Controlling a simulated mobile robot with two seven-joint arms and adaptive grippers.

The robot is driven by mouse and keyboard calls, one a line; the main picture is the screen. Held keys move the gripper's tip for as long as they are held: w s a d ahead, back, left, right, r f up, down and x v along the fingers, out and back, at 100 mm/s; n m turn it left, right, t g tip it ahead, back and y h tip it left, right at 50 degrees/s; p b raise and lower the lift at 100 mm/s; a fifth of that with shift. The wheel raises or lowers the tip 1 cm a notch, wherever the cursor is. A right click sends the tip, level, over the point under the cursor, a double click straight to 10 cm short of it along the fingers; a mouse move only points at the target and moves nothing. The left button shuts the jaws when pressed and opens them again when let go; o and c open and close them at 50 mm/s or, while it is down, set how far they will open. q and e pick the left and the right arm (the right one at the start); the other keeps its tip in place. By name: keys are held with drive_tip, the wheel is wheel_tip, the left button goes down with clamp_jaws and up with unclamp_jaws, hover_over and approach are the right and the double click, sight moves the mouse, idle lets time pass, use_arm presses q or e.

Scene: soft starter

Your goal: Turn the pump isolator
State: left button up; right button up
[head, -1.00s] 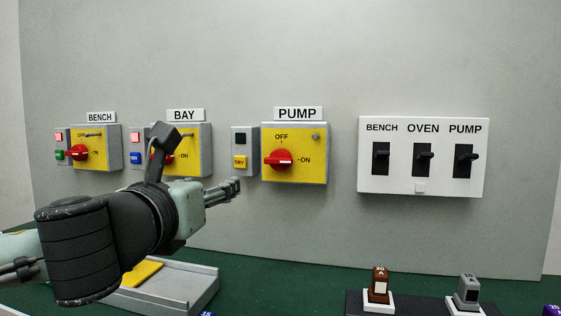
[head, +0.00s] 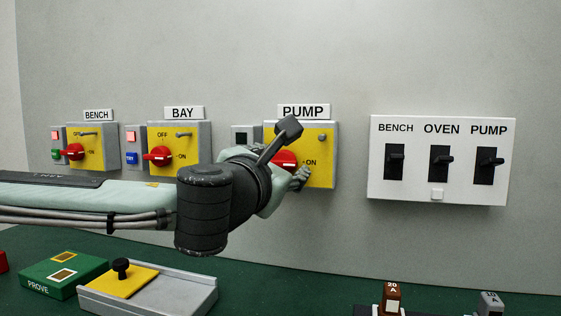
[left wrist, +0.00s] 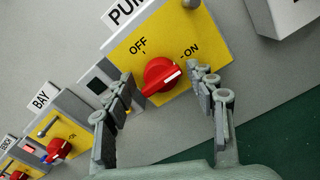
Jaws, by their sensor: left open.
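The pump isolator (head: 322,145) is a yellow-faced grey box on the wall under a PUMP label. Its red knob (head: 285,160) is partly hidden by my left gripper (head: 299,178) in the head view. In the left wrist view the red knob (left wrist: 160,72) shows fully, its white mark pointing toward ON. My left gripper (left wrist: 163,80) is open there, with one finger to each side of the knob. I cannot tell whether the fingers reach around it or touch it. My right gripper is not in view.
The BAY isolator (head: 193,140) and BENCH isolator (head: 90,137) are to the left. A white panel (head: 440,195) with three black switches is to the right. Below, the green bench holds a grey tray (head: 190,297) and a green PROVE box (head: 60,283).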

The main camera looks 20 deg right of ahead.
use_arm(q)
drive_tip(key=shift+w+d, duration=0.1)
drive_tip(key=c, duration=0.7)
drive_tip(key=shift+c, duration=1.3)
